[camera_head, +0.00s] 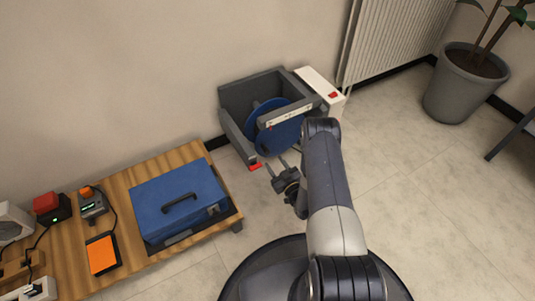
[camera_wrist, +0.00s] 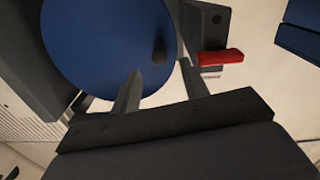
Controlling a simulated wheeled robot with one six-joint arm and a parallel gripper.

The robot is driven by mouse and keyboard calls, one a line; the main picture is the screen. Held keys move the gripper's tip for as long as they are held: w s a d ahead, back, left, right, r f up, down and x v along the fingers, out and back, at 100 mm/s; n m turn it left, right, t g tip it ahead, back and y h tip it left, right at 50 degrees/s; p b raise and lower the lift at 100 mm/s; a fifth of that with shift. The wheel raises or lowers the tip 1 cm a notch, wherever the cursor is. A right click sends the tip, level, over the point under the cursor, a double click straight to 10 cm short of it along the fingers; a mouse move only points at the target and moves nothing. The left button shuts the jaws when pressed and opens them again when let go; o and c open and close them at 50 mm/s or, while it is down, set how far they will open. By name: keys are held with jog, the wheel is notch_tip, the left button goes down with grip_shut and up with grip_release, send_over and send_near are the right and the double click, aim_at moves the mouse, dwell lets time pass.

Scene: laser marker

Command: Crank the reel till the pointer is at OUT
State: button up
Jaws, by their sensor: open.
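The reel is a blue disc (camera_head: 281,130) in a grey open-topped housing (camera_head: 237,139) on the floor against the wall. In the wrist view the blue disc (camera_wrist: 100,40) fills the upper left, with a small dark round crank knob (camera_wrist: 159,56) near its edge. My gripper (camera_head: 276,164) is open in front of the disc. In the wrist view its fingertips (camera_wrist: 159,70) appear on either side of the knob; I cannot tell whether they touch it. A pale strip (camera_head: 289,117) with small red marks crosses the housing's front; its lettering and pointer are too small to read.
A red tab (camera_head: 254,167) sticks out at the housing's lower left and shows in the wrist view (camera_wrist: 221,57). A white box (camera_head: 319,86) stands at the right. A wooden table (camera_head: 120,187) with a blue case (camera_head: 178,203) is left.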

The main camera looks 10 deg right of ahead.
aim_at(268, 154)
jog(key=b+x, duration=0.2)
jog(key=x, duration=0.5)
jog(key=shift+c, duration=0.5)
grip_shut()
